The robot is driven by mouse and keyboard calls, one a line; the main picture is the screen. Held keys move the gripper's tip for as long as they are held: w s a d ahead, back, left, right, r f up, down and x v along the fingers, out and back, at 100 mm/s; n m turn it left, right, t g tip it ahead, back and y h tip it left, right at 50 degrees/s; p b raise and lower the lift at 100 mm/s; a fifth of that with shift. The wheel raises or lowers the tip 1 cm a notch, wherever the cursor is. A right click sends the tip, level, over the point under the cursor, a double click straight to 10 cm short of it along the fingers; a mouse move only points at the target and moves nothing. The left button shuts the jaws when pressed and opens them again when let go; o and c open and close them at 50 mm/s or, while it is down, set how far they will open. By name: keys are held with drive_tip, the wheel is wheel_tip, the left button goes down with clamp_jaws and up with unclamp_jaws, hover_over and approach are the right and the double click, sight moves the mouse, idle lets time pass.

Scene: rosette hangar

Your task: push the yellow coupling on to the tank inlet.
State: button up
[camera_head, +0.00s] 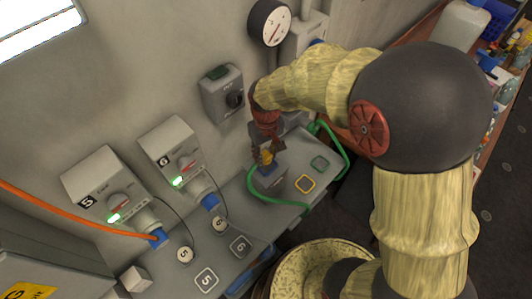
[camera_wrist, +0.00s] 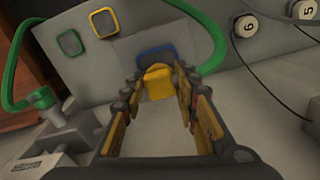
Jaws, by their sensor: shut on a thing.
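My gripper (camera_head: 266,156) points down over the grey bench, close to the wall. It is shut on the yellow coupling (camera_wrist: 157,84), which sits between the fingertips in the wrist view. In the head view the coupling (camera_head: 268,162) is small and partly covered by the fingers. A blue square outline (camera_wrist: 152,51) lies just beyond the coupling in the wrist view. I cannot tell whether the coupling touches anything below it. I cannot pick out the tank inlet with certainty.
A green hose (camera_head: 257,201) loops around the gripper's area; its fitting (camera_wrist: 42,97) is at left in the wrist view. Yellow (camera_head: 305,184) and green (camera_head: 320,163) square outlines mark the bench. Wall units 5 (camera_head: 105,188) and 6 (camera_head: 172,148), an orange hose and a gauge (camera_head: 270,23) stand nearby.

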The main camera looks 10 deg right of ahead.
sight(266, 155)
drive_tip(key=shift+f, duration=0.7)
drive_tip(key=shift+f+b, duration=0.35)
drive_tip(key=shift+f, duration=0.15)
idle(2.1)
drive_tip(key=o, duration=1.1)
wheel_tip(266, 155, up, 12)
drive_tip(key=shift+f, duration=0.1)
idle(0.5)
drive_tip(key=s+d+m+t+b, duration=0.1)
drive_tip(key=s+d+t+b, duration=0.1)
drive_tip(key=s, duration=0.3)
drive_tip(key=s+d+r+m+t+b, duration=0.1)
drive_tip(key=s+d+b, duration=0.3)
drive_tip(key=s+b, duration=0.1)
drive_tip(key=s+d+r+m+t+b, duration=0.1)
drive_tip(key=s+d+t+b, duration=0.1)
drive_tip(key=s, duration=0.4)
drive_tip(key=shift+s+d+m+t+b, duration=0.15)
drive_tip(key=shift+d+m+t+b, duration=0.2)
drive_tip(key=shift+d+b, duration=0.35)
